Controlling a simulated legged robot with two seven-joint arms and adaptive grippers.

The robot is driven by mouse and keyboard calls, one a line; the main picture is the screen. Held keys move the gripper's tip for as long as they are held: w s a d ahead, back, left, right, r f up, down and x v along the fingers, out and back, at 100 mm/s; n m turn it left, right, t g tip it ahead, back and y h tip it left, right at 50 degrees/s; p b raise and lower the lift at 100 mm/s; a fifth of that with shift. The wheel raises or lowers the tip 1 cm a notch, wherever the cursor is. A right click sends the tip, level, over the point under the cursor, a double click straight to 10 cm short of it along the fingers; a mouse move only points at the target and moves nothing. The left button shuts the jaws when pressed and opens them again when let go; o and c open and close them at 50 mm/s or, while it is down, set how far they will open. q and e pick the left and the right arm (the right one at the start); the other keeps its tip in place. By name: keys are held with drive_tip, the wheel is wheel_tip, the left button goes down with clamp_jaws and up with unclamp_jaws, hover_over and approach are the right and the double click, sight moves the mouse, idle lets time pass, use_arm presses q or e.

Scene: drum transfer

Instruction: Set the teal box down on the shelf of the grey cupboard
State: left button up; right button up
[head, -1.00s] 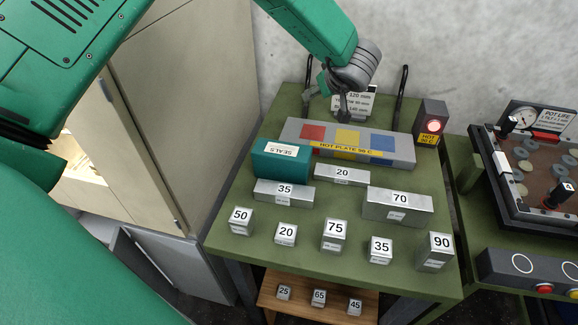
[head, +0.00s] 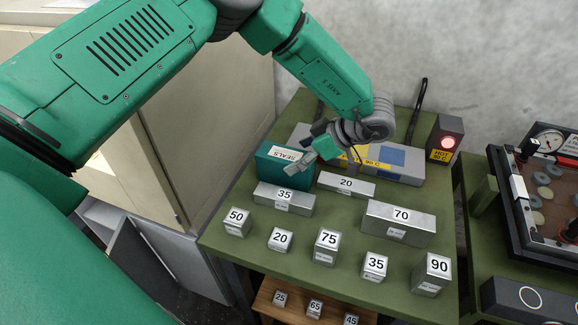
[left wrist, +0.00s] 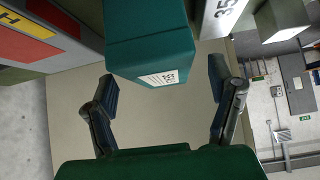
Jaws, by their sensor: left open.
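The teal box (head: 270,172), labelled SEALS, sits on the green table beside the hot plate and behind the 35 block. My left gripper (head: 300,158) is at the box's right side in the head view and covers part of it. In the left wrist view the teal box (left wrist: 152,48) shows beyond and between the spread fingers of the left gripper (left wrist: 162,88), with gaps on both sides. The gripper is open and empty. A tall beige-grey cupboard (head: 215,110) stands left of the table, partly hidden by my left arm. My right gripper is not in view.
The hot plate (head: 405,160) lies behind the box, near a lit red lamp unit (head: 446,140). Several numbered metal blocks, such as the 70 block (head: 400,224), stand in front. A lower grey cabinet (head: 185,262) is at left. A black hose (head: 417,105) rises behind.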

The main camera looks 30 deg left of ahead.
sight(281, 160)
use_arm(q)
drive_tip(key=shift+s+a+f, duration=0.15)
drive_tip(key=shift+a+f, duration=0.05)
drive_tip(key=shift+a, duration=0.25)
drive_tip(key=x, duration=0.4)
drive_tip(key=a+r+p+x, duration=0.1)
drive_tip(key=x, duration=0.1)
drive_tip(key=shift+d, duration=0.35)
drive_tip(key=c, duration=0.3)
drive_tip(key=shift+d+r, duration=0.2)
drive_tip(key=shift+d, duration=0.15)
drive_tip(key=c, duration=1.2)
